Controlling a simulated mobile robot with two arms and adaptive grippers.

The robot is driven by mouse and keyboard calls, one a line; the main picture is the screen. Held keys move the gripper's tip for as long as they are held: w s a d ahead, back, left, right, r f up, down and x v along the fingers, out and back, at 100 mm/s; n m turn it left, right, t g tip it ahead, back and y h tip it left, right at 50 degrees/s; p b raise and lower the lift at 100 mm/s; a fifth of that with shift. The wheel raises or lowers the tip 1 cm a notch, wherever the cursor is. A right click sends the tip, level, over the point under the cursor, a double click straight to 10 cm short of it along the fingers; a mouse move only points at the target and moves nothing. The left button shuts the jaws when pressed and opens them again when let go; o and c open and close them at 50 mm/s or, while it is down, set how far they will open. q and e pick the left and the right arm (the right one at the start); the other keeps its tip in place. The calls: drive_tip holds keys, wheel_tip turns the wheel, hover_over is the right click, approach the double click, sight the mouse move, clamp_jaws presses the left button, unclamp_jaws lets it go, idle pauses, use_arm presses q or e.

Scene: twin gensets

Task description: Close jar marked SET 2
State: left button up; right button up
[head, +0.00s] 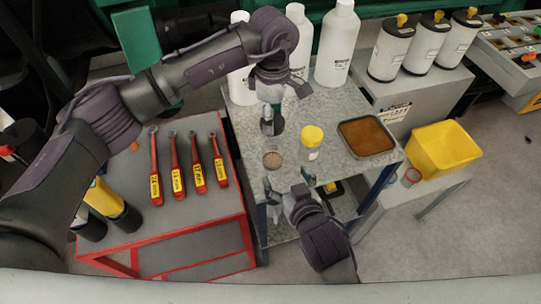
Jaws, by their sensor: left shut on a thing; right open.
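A jar with a yellow lid (312,137) stands upright on the speckled grey table (240,125). A small open-topped jar (272,160) with brownish contents stands to its left. No SET marking is readable on either jar. My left gripper (269,124) is above and behind the open jar. It is shut on a small dark thing, largely hidden by the fingers; I cannot tell whether it is a lid. My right gripper (288,182) is open at the table's front edge, just in front of the open jar, its fingers apart. It appears empty.
A metal tray of brown liquid (367,137) lies right of the jars. White bottles (337,45) stand at the back. A red-edged cart with several red-handled tools (176,180) is at left. A yellow bin (444,148), a small reddish container (411,177) and white canisters (390,50) are at right.

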sight(276, 159)
use_arm(q)
drive_tip(key=shift+d, duration=0.1)
use_arm(e)
drive_tip(key=shift+w+d, duration=0.1)
drive_tip(key=x, duration=1.2)
drive_tip(key=shift+f, duration=0.2)
drive_tip(key=shift+c, duration=0.4)
clamp_jaws()
use_arm(q)
drive_tip(key=shift+f, duration=2.5)
